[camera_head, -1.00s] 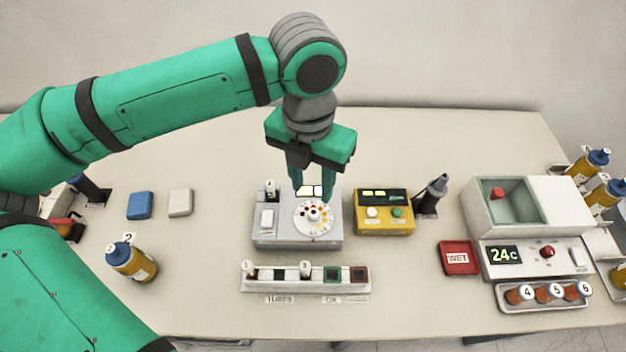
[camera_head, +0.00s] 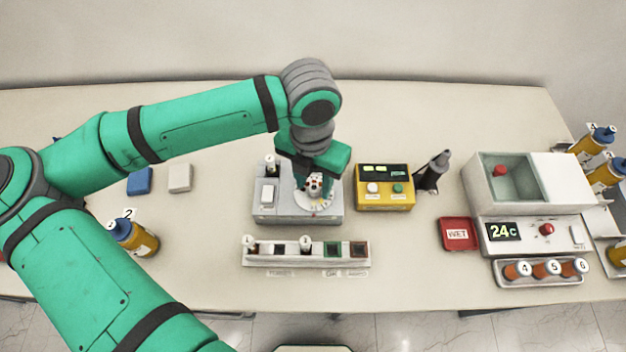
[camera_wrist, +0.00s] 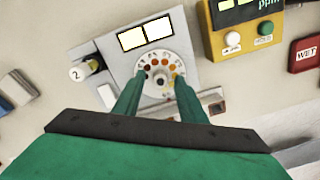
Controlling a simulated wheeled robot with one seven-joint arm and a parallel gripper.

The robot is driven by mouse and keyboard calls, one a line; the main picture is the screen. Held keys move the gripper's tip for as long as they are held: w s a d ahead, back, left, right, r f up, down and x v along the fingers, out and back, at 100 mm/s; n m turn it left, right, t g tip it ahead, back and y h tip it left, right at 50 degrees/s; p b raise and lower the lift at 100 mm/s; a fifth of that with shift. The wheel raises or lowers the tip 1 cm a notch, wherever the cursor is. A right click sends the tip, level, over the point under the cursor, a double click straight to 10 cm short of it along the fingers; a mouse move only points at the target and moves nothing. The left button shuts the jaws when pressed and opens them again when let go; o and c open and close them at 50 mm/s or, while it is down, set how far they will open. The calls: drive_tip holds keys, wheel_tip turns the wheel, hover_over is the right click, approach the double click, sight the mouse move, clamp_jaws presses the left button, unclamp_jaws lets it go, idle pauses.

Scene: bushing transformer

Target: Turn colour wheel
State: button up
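The colour wheel (camera_wrist: 163,64) is a white disc with yellow to dark red spots around a central knob. It sits on the grey comparator box (camera_head: 265,215), which has two lit windows (camera_wrist: 146,34) in the wrist view. In the head view the wheel (camera_head: 303,203) is partly covered by my gripper. My gripper (camera_wrist: 162,76) is over the wheel, with its two green fingers apart on either side of the central knob. A gap shows between the fingers and the knob. Whether the fingertips touch the disc, I cannot tell.
A vial marked 2 (camera_wrist: 84,70) stands in the comparator box beside the windows. A yellow meter (camera_head: 384,200) stands just right of the box. A white vial rack (camera_head: 290,259) lies in front. A red WET tray (camera_head: 458,234) is further right.

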drive_tip(key=shift+c, duration=0.4)
clamp_jaws()
drive_tip(key=shift+w, duration=0.1)
drive_tip(key=shift+m, duration=3.4)
